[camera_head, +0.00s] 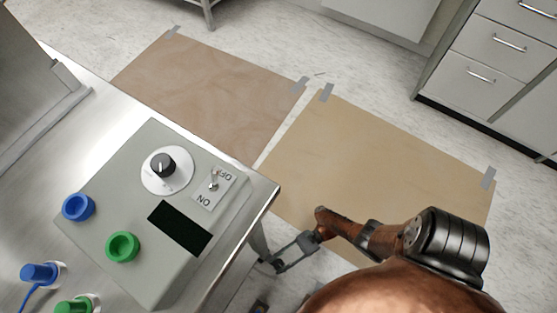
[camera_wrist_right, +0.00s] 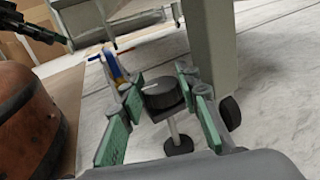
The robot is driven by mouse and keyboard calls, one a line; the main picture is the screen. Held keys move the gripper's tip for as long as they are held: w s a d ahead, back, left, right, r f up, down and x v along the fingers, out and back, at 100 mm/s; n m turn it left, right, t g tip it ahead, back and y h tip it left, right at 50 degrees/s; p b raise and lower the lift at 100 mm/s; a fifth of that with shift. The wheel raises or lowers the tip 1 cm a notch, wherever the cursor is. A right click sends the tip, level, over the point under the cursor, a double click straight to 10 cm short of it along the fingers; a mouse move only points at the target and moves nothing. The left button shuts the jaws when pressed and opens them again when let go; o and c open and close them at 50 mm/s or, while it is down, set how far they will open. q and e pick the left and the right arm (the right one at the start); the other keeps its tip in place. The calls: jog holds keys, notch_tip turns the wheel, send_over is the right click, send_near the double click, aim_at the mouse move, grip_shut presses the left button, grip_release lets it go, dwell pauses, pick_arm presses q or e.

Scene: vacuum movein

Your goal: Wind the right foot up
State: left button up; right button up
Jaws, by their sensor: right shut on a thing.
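The right foot shows in the right wrist view as a black round knob (camera_wrist_right: 166,96) with a white mark on top. A thin metal stem runs down from it to a dark round pad (camera_wrist_right: 178,145) at the floor. My right gripper (camera_wrist_right: 160,88) is shut on the knob, with a green-padded finger on each side. In the head view my right gripper (camera_head: 284,256) reaches low beside the table's right edge, and the foot is hidden there.
A metal table (camera_head: 110,108) carries a grey control box (camera_head: 140,200) with a dial, a switch and coloured sockets. Brown (camera_head: 215,95) and tan (camera_head: 375,165) sheets are taped to the floor. In the wrist view a grey post (camera_wrist_right: 210,45) and dark wheel (camera_wrist_right: 229,113) stand close to the gripper.

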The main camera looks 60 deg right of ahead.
aim_at(279, 264)
dwell(0.3)
jog(key=o, duration=1.2)
jog(key=shift+r, duration=5)
jog(key=shift+c, duration=0.7)
